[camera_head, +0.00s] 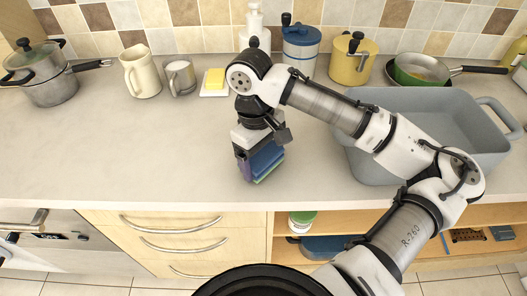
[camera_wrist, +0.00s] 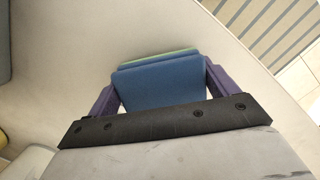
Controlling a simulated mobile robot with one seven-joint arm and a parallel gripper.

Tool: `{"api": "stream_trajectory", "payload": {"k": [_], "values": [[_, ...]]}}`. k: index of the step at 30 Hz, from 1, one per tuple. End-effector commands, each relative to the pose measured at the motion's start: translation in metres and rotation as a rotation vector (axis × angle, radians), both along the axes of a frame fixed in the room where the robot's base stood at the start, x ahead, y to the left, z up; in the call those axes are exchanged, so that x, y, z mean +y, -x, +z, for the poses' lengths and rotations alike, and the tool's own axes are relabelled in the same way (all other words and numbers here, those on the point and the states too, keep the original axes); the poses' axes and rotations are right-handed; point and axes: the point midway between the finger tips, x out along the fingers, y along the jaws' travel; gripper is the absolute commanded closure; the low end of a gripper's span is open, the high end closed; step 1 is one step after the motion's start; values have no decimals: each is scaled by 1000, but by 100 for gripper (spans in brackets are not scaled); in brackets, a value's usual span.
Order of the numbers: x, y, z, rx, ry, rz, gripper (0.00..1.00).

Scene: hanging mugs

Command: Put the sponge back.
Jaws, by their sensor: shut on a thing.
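A blue sponge (camera_head: 265,160) with a green layer on one side is in my gripper (camera_head: 260,170). My gripper points down at the front middle of the counter, left of the grey basin. In the wrist view the blue sponge (camera_wrist: 160,83) sits between the two purple fingers of my gripper (camera_wrist: 160,82), which is shut on it. The sponge is low over the counter, near the front edge; I cannot tell whether it touches the surface.
The large grey-blue basin (camera_head: 440,112) stands to the right. The counter's left front (camera_head: 100,150) is clear.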

Motion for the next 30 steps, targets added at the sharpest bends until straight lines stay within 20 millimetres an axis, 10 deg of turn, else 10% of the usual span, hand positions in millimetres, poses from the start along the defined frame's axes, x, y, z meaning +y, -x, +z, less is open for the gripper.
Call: {"api": "stream_trajectory", "payload": {"k": [28, 30], "values": [[0, 0, -12, 0, 0, 0, 36], [0, 0, -12, -1, 1, 0, 8]]}}
